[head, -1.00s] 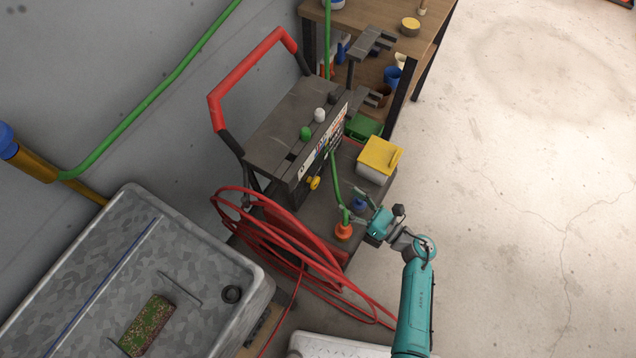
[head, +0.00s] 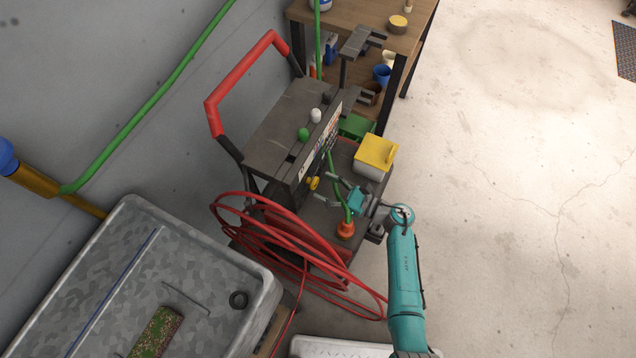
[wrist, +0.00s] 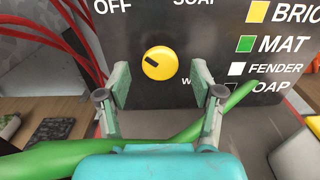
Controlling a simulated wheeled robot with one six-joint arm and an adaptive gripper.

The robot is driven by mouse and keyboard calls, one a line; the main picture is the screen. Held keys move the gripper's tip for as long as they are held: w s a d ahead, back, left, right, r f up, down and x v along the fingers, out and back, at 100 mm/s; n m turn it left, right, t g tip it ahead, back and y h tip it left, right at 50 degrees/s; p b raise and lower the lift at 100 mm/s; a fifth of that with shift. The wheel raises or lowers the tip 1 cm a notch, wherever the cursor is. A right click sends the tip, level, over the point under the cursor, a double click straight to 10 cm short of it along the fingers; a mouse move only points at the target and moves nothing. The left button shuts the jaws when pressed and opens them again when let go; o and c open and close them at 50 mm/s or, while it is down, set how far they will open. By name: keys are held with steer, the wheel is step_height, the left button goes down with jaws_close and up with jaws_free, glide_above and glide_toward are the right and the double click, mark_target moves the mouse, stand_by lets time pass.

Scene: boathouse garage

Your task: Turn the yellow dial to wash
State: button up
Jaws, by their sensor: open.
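The yellow dial (wrist: 160,63) is a round knob on the dark front panel (wrist: 200,30) of the cart. Its black mark points to the upper left, toward the word OFF. SOAP is printed at the upper right, and a label starting with W at the lower right is partly hidden by a finger. My gripper (wrist: 160,92) is open, its fingers just short of the dial and either side of it in the wrist view. In the head view the dial (head: 313,183) is left of my gripper (head: 330,195), with a small gap between them.
A green hose (head: 332,172) runs beside my gripper, and crosses below the fingers in the wrist view. An orange-red fitting (head: 345,229), red hose coils (head: 240,225) and a yellow-lidded box (head: 376,151) are near. A metal tub (head: 190,250) stands left; open floor lies right.

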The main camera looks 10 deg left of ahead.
mark_target(312, 182)
steer(key=shift+x, duration=1.3)
steer(key=c, duration=1.1)
